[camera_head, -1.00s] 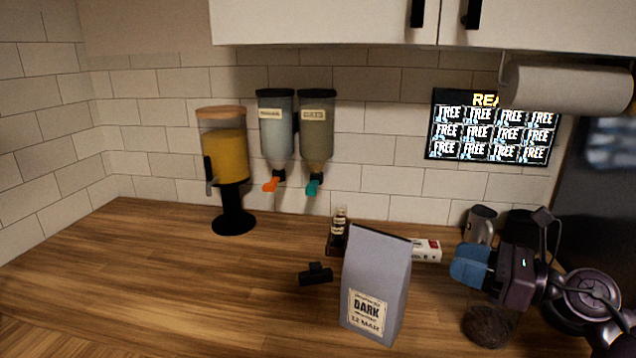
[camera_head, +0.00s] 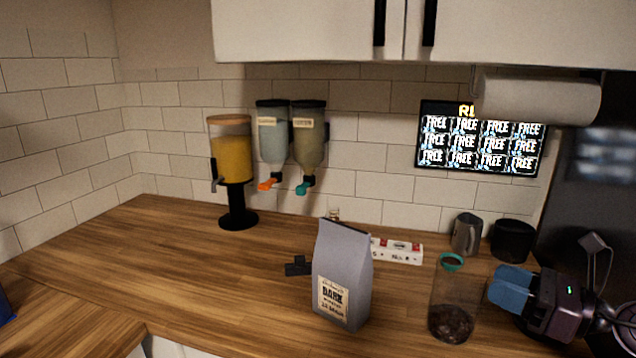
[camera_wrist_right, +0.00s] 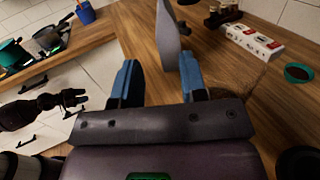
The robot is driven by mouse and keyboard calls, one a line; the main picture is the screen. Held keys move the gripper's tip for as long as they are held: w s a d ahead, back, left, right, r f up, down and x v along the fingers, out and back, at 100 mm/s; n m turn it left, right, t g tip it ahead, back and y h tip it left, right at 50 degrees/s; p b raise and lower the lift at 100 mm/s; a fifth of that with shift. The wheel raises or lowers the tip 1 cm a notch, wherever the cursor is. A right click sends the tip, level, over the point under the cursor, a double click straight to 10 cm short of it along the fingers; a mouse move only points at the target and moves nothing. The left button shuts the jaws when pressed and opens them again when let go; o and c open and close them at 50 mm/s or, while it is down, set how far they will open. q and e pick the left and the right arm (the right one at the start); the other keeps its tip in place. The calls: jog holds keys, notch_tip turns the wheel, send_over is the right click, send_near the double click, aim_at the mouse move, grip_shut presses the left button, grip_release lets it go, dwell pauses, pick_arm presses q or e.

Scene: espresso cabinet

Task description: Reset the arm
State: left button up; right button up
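My right gripper (camera_head: 512,288) has blue fingers and is at the right of the counter in the head view, just right of a clear jar (camera_head: 455,290). The jar stands upright with a teal rim and dark contents at its bottom. In the right wrist view the fingers of my right gripper (camera_wrist_right: 158,82) are apart with nothing held between them. A grey coffee bag (camera_head: 342,270) labelled DARK stands left of the jar; it also shows beyond the fingers in the wrist view (camera_wrist_right: 169,35).
A white box (camera_head: 397,250), a metal pitcher (camera_head: 466,235) and a black container (camera_head: 512,240) stand behind the jar. Dispensers (camera_head: 272,140) and a yellow-filled one (camera_head: 232,155) are farther left. A small black item (camera_head: 298,266) lies left of the bag.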

jog(key=s+d+f+n+t+h, duration=0.1)
jog(key=s+d+f+n+h, duration=0.2)
jog(key=f+n+h, duration=0.55)
jog(key=s+d+f+n+t+h, duration=0.15)
jog(key=s+n+h, duration=0.3)
jog(key=n, duration=0.95)
jog(key=s+d+f+n+h, duration=0.3)
jog(key=f+n+h, duration=0.35)
jog(key=n, duration=0.45)
jog(key=s+a+f+m+g+y, duration=0.2)
jog(key=s+a+f+m+g, duration=0.3)
jog(key=s, duration=0.3)
jog(key=s+a+f+m+g+y, duration=0.2)
jog(key=s+a+f+g+y, duration=0.15)
jog(key=s+f+g, duration=0.4)
jog(key=w+f+t, duration=0.6)
jog(key=f+t, duration=0.3)
jog(key=shift+a+t, duration=0.15)
jog(key=shift+t, duration=0.25)
